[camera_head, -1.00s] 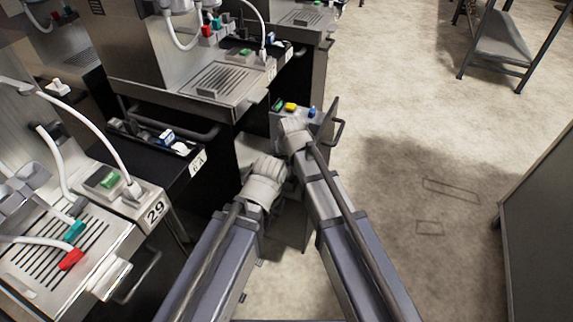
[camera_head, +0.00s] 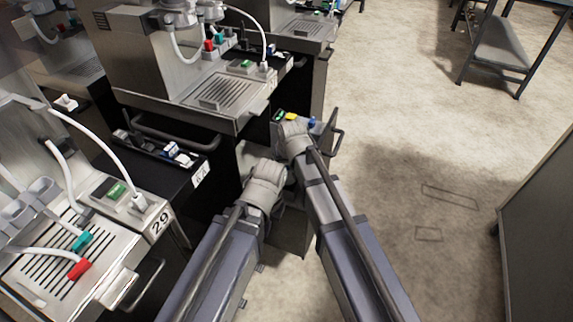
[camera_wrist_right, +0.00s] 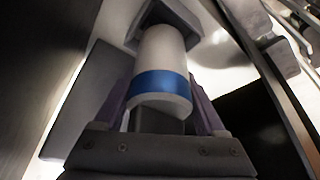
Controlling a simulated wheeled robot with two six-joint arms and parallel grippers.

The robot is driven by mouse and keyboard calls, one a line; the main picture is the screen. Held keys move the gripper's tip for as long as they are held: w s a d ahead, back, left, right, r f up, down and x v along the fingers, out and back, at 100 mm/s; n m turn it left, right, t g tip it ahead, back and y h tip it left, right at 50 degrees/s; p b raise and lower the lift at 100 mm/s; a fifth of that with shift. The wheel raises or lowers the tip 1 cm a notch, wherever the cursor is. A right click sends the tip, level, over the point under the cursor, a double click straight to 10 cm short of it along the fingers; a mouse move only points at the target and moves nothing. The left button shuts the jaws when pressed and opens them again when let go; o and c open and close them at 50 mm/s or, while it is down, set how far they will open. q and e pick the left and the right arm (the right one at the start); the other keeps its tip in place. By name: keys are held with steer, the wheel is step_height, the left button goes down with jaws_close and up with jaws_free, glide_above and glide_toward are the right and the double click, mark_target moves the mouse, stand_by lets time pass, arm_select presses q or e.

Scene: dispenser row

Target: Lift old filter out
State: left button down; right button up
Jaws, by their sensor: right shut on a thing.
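The filter (camera_wrist_right: 162,65) is a white cylinder with a blue band near its near end, in the right wrist view. My right gripper (camera_wrist_right: 160,100) is shut on it, one finger on each side. Its far end meets a dark square-edged part (camera_wrist_right: 178,14); I cannot tell whether it is still seated there. In the head view, my right gripper is hidden behind its wrist, beside the low open compartment. My left arm reaches in next to it, and its wrist hides the left gripper's jaws. The filter cannot be made out in the head view.
Dispenser number 29 (camera_head: 120,215) stands at the left, with white hoses and a drip grille. Another dispenser (camera_head: 215,90) stands behind it. Green, yellow and blue pieces (camera_head: 291,117) sit at the low compartment. Open floor (camera_head: 400,130) lies right, with a bench (camera_head: 500,45) beyond.

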step_height(320, 180, up, 8)
steer(key=p, duration=0.6)
steer(key=shift+f, duration=0.25)
steer(key=shift+p, duration=0.3)
